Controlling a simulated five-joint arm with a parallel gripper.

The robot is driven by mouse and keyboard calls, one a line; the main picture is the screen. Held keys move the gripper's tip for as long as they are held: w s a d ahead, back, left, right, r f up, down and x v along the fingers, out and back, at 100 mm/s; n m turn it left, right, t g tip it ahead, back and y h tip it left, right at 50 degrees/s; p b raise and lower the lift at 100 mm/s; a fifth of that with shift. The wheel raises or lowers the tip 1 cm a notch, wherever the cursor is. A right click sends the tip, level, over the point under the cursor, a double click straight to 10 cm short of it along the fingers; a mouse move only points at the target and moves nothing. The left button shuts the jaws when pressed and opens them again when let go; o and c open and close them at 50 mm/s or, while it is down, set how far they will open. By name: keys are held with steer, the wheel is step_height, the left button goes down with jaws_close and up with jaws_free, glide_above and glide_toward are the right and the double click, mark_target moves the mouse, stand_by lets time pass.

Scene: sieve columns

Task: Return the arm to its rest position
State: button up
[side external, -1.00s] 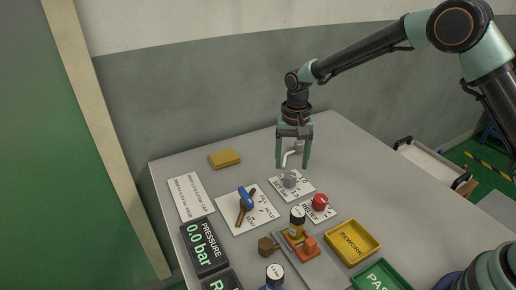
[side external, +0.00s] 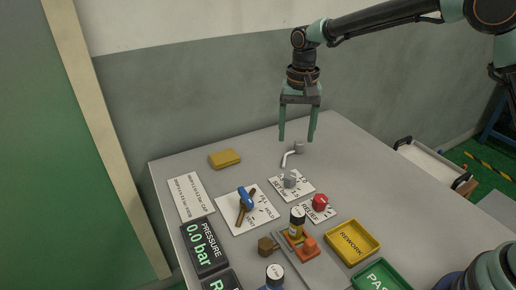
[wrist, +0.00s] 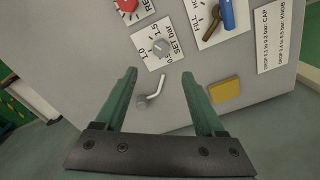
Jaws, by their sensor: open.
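My gripper (side external: 298,130) is open and empty. In the side external view it hangs above the back part of the grey table, pointing down. In the wrist view its two green fingers (wrist: 160,92) are spread apart with nothing between them but the table and a bent metal lever further below. That silver lever (side external: 290,156) stands on the table below and slightly in front of the gripper, and it also shows in the wrist view (wrist: 151,96). The gripper is apart from it.
The table (side external: 375,180) holds a SET dial (side external: 290,180), a red relief knob (side external: 320,201), a blue-handled valve (side external: 246,198), a pressure display (side external: 204,246), a yellow block (side external: 224,158), a column fixture (side external: 297,240) and a yellow REWORK tray (side external: 352,242). The space around the raised gripper is clear.

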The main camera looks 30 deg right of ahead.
steer(key=s+d+r+n+t, duration=0.3)
steer(key=s+d+r, duration=0.2)
steer(key=s+r, duration=0.45)
steer(key=s+d+n+t, duration=0.2)
steer(key=s+d+n, duration=0.1)
steer(key=s, duration=0.6)
steer(key=shift+s+d, duration=0.35)
steer(key=shift+d, duration=0.25)
